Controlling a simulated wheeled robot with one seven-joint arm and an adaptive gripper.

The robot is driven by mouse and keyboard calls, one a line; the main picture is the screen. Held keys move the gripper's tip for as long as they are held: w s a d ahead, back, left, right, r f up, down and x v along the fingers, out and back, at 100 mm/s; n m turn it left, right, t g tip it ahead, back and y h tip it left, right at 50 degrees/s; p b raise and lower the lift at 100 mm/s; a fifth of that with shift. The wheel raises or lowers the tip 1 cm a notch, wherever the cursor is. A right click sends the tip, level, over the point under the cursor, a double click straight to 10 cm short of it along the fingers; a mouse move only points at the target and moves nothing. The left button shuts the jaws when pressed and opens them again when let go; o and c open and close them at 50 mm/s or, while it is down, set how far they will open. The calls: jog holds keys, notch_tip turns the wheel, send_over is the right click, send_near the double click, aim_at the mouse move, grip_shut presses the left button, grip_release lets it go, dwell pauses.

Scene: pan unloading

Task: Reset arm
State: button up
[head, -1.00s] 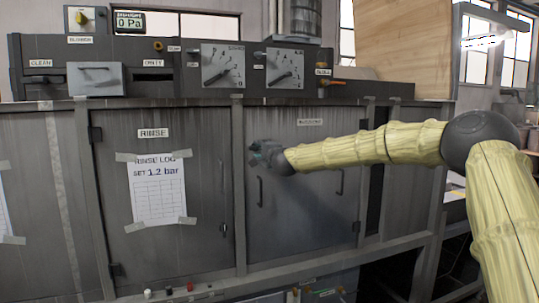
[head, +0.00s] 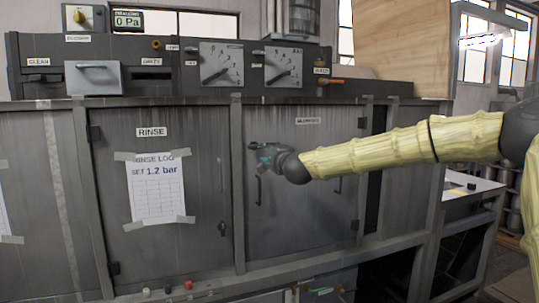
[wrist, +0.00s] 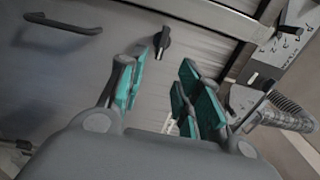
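My gripper (head: 263,158) is in front of the upper left part of the grey door right of the RINSE door. My pale yellow sleeved arm reaches in from the right. In the wrist view my gripper (wrist: 155,92) has its teal-padded fingers apart, with nothing seen between them. Beyond the fingers is a grey panel with a black knob (wrist: 162,42) and a dark bar handle (wrist: 62,24). The head view does not show whether the fingertips touch the door.
The RINSE door (head: 155,215) carries a taped log sheet (head: 157,188) reading 1.2 bar. Two gauges (head: 221,66) (head: 284,63) stand above, near a display (head: 128,18) reading 0 Pa. In the wrist view a ribbed grey part (wrist: 275,108) is close right of the fingers.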

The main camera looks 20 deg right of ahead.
jog(key=s+a+f+n+g+y, duration=0.15)
jog(key=s+a+f, duration=0.25)
jog(key=f, duration=0.9)
jog(key=s+a+f+n+g, duration=0.3)
jog(key=a+f, duration=0.1)
jog(key=f, duration=1)
jog(key=s+a+f+n+g, duration=0.2)
jog(key=s+a+f+n, duration=0.15)
jog(key=f, duration=0.95)
jog(key=s+a+f+n+g, duration=0.1)
jog(key=s+a+f+g, duration=0.1)
jog(key=s+f, duration=0.85)
jog(key=s+f+n+g, duration=0.4)
jog(key=s+f+g, duration=0.1)
jog(key=s+f, duration=1.5)
jog(key=s+d+f+n+g+h, duration=0.1)
jog(key=s+d+n+g, duration=0.1)
jog(key=s, duration=1.1)
jog(key=s+d+f+n+g+h, duration=0.1)
jog(key=s+d+n+g, duration=0.1)
jog(key=s, duration=1)
jog(key=shift+s+d+f, duration=0.35)
jog(key=shift+s+d, duration=0.05)
jog(key=shift+d, duration=0.2)
jog(key=shift+w+g+p, duration=0.15)
jog(key=shift+g+p, duration=0.1)
jog(key=shift+p, duration=0.05)
jog(key=shift+c, duration=0.3)
